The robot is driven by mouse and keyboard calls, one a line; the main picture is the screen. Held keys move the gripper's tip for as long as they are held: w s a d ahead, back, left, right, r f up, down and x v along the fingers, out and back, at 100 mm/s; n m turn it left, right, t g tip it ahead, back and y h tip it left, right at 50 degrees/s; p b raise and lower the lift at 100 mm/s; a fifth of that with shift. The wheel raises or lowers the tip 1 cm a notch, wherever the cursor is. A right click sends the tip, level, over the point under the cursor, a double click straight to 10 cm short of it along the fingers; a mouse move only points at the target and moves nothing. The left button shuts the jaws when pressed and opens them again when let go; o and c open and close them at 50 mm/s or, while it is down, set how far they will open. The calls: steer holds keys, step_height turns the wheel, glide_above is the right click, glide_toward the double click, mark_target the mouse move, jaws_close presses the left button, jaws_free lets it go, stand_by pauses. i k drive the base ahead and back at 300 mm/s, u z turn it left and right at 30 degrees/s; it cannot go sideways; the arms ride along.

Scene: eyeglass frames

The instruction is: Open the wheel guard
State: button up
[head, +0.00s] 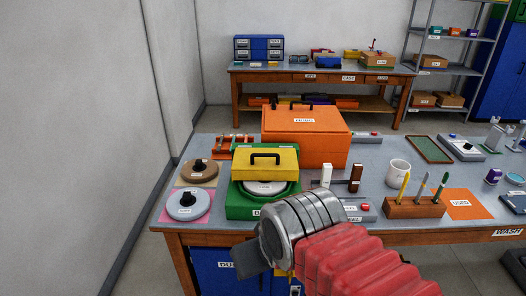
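A yellow cover with a black handle (265,161) sits on a green base (250,212) near the table's front left. It looks like the wheel guard. A pale round disc (264,188) shows under the cover's front edge, within the green base. My gripper (250,262) is at the front edge of the table, below and in front of the green base, apart from the handle. Only a dark grey part of it shows past my wrist, so its fingers cannot be made out. The base's label is partly hidden by my arm.
A large orange box (305,138) stands right behind the cover. Two round discs with black knobs (188,204) (198,172) lie to the left. A white bottle (326,175), a mug (398,173) and a wooden pen holder (414,208) stand to the right.

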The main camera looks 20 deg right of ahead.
mark_target(248, 163)
steer(key=z, duration=0.05)
steer(key=i, duration=1)
steer(key=u, duration=0.05)
